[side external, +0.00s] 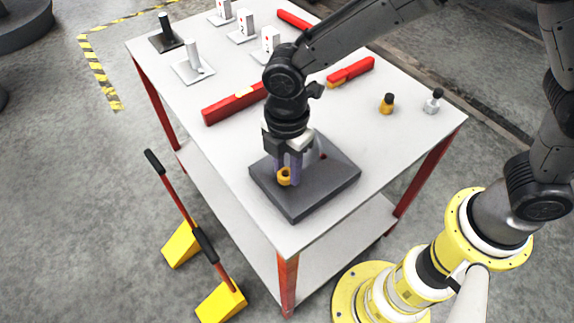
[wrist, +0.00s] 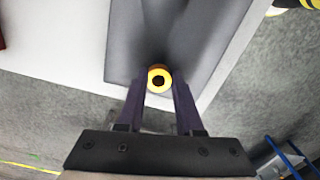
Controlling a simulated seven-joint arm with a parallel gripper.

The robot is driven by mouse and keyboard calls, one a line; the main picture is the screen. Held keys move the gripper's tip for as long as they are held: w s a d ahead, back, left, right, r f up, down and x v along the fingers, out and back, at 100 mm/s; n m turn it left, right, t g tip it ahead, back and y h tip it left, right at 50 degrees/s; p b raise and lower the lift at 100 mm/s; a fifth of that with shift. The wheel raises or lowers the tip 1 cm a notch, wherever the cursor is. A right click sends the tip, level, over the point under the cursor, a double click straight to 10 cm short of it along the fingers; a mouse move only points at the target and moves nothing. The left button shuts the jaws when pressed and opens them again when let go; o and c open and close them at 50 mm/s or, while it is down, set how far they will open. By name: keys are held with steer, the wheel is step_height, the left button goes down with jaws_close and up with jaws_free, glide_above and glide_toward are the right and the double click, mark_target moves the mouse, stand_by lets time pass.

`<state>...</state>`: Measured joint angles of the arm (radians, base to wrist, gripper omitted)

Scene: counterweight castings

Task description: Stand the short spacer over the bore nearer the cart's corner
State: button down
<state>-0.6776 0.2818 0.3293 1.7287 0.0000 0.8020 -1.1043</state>
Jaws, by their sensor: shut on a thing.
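The short spacer is a yellow ring (side external: 284,177) with a dark hole. It is upright between the fingertips of my gripper (side external: 288,174), which is shut on it. In the wrist view the spacer (wrist: 159,70) shows end-on between the purple fingers (wrist: 158,90). The dark grey casting (side external: 325,188) lies flat at the cart's near corner. The spacer is at the casting's left part, low over its top; I cannot tell whether it touches. No open bore is visible.
The white cart top (side external: 235,160) has clear room left of the casting. Red bars (side external: 233,104) lie behind it. An orange-and-black piece (side external: 387,104) and a white-and-black one (side external: 433,102) stand right. Several white stands are at the back. Yellow wedges (side external: 180,243) lie on the floor.

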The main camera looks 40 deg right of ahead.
steer(key=shift+f, duration=0.4)
stand_by(0.4)
steer(key=shift+c, duration=2.4)
jaws_free()
step_height(320, 180, up, 21)
steer(key=shift+f, duration=0.1)
